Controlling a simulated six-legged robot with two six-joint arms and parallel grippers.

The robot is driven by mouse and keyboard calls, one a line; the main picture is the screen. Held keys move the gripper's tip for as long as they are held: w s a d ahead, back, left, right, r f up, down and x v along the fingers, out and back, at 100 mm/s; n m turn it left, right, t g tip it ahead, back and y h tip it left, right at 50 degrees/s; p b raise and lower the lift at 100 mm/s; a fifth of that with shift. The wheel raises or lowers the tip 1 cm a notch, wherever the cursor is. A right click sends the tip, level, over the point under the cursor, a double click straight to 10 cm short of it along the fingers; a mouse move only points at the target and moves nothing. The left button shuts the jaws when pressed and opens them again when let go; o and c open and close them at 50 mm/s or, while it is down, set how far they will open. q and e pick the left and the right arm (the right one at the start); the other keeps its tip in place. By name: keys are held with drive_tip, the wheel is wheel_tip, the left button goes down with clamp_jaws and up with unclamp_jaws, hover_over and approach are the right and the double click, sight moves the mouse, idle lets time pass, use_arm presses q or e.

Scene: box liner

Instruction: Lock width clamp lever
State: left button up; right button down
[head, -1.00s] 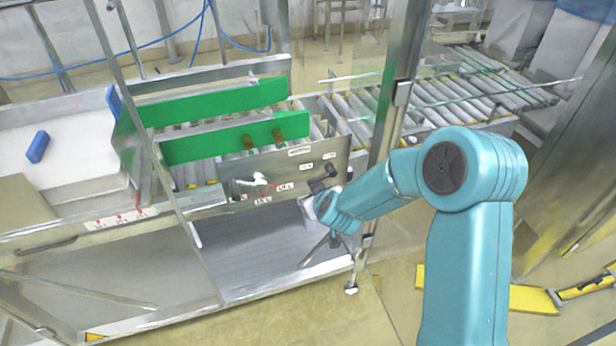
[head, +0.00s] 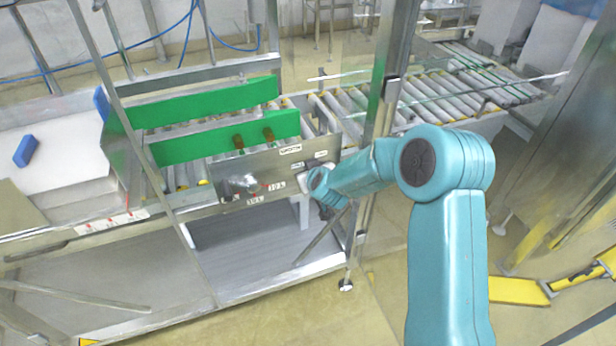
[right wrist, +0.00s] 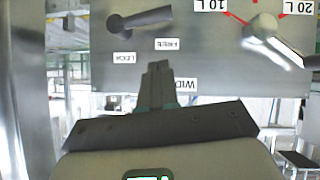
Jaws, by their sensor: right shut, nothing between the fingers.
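The width clamp lever (right wrist: 140,20) is a dark handle on the metal panel (right wrist: 90,75). In the right wrist view its handle runs right from its round pivot, its end beside the FREE label (right wrist: 167,44). The LOCK label (right wrist: 124,58) is beside the pivot; the labels look inverted. My right gripper (right wrist: 157,66) is shut and empty, its tips just below the lever in that view. I see a gap in the picture but cannot tell the depth. In the head view my right wrist hides the gripper and most of the lever. My left gripper is not in view.
A silver crank handle (right wrist: 268,35) is on the same panel beside the lever; it also shows in the head view (head: 240,185). Green guide rails (head: 225,138) and a roller conveyor (head: 440,98) lie behind the panel. A metal frame post (head: 384,110) stands close to my right arm.

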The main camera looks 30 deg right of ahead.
drive_tip(key=w+d+f, duration=0.2)
drive_tip(key=w+f, duration=0.1)
drive_tip(key=f, duration=0.3)
drive_tip(key=shift+w, duration=0.25)
